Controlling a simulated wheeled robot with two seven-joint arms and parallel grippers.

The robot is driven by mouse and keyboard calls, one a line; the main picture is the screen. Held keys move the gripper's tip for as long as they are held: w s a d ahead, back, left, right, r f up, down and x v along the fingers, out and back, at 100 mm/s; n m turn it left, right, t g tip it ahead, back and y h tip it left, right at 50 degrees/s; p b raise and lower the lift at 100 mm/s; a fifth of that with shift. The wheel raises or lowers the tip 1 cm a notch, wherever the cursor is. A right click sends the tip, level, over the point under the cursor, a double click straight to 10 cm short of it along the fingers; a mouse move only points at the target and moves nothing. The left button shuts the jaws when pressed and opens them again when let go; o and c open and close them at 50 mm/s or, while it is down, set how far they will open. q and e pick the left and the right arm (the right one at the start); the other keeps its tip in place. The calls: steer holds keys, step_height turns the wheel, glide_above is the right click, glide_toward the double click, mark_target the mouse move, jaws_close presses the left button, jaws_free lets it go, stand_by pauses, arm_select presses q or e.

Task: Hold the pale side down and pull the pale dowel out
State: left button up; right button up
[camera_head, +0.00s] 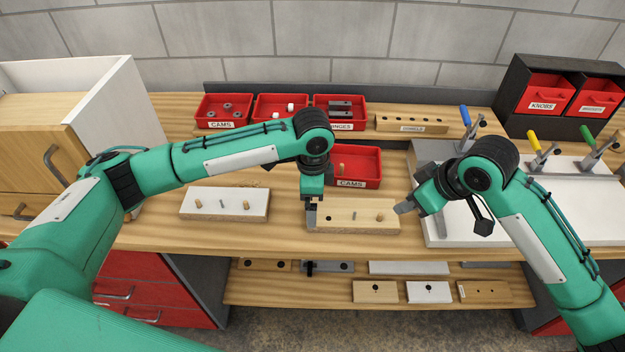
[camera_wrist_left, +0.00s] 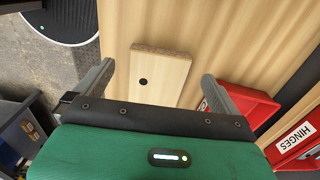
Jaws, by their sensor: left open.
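The pale wood side (camera_head: 365,224) lies flat on the bench in the middle, with a dark hole, a grey pin and a short pale dowel (camera_head: 380,215) near its right end. My left gripper (camera_head: 311,215) is over the side's left end. In the left wrist view, its open fingers (camera_wrist_left: 155,82) are either side of the pale side (camera_wrist_left: 160,65), apparently without touching; the dowel is hidden there. My right gripper (camera_head: 404,207) is just right of the dowel, apart from it; I cannot tell its opening.
A white side (camera_head: 210,212) with two dowels and a pin lies to the left. A red CAMS tray (camera_head: 368,182) stands behind the pale side. More red trays (camera_head: 283,108) line the back. A white clamp board (camera_head: 480,232) is at the right. The bench's front edge is close.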

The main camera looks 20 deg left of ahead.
mark_target(382, 219)
arm_select(q)
steer(key=shift+f, duration=2.4)
steer(key=c, duration=0.9)
steer(key=shift+c, duration=1.2)
arm_select(e)
steer(key=shift+c, duration=0.8)
steer(key=n, duration=0.1)
steer(key=w+a+n+g, duration=0.1)
steer(key=n, duration=0.1)
steer(key=w+n, duration=0.1)
steer(key=shift+a+f+g+h, duration=0.2)
steer(key=shift+f+g+h, duration=0.2)
steer(key=shift+c, duration=0.2)
steer(key=shift+w+a+f+n+g+h, duration=0.2)
steer(key=shift+a+f+n+g, duration=0.2)
steer(key=shift+f+n, duration=0.75)
steer(key=shift+w+a+f+n+g+h, duration=0.1)
steer(key=shift+w+a+f+n+g, duration=0.3)
steer(key=shift+f, duration=1.4)
steer(key=shift+a+f+n+g+h, duration=0.15)
steer(key=shift+a+f+n, duration=0.4)
steer(key=shift+f+n, duration=0.65)
steer(key=shift+f+m, duration=0.25)
